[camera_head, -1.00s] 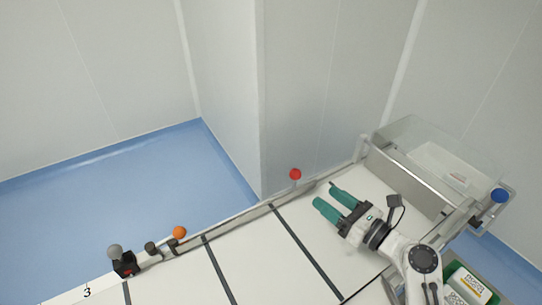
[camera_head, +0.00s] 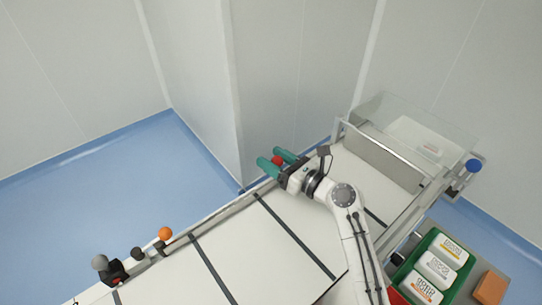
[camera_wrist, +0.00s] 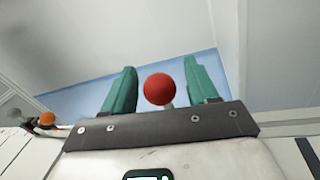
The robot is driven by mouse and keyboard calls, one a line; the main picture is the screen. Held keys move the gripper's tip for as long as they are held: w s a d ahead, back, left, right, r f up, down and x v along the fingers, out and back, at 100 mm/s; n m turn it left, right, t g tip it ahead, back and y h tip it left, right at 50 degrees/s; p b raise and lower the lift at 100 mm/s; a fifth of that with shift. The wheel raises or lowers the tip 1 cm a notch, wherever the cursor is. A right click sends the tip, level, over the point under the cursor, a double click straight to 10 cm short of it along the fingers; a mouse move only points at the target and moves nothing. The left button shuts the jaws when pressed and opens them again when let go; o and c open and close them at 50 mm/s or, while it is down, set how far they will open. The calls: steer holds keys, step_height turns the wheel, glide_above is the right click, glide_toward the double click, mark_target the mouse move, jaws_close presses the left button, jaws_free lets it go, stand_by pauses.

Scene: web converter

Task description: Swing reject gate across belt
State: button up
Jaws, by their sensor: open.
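A red ball knob (camera_head: 278,160) stands at the far edge of the white belt (camera_head: 285,232). My gripper (camera_head: 270,158) is open at the knob, with its green fingers pointing over the far edge. In the wrist view the red knob (camera_wrist: 159,89) appears between the two open fingers (camera_wrist: 160,64), with a gap on both sides. A short pale stem shows under it. A grey rail (camera_head: 215,218) runs along the far belt edge. I cannot tell which part of it is the reject gate.
Orange (camera_head: 165,233) and grey (camera_head: 99,262) knobs stand at the belt's left end. A blue knob (camera_head: 473,166) and clear cover (camera_head: 415,125) are at the right end. A green crate (camera_head: 412,252) with white packs is at lower right. Walls rise beyond the belt.

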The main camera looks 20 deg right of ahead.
steer(key=shift+w+a, duration=0.25)
steer(key=shift+w, duration=0.25)
jaws_close()
stand_by(0.4)
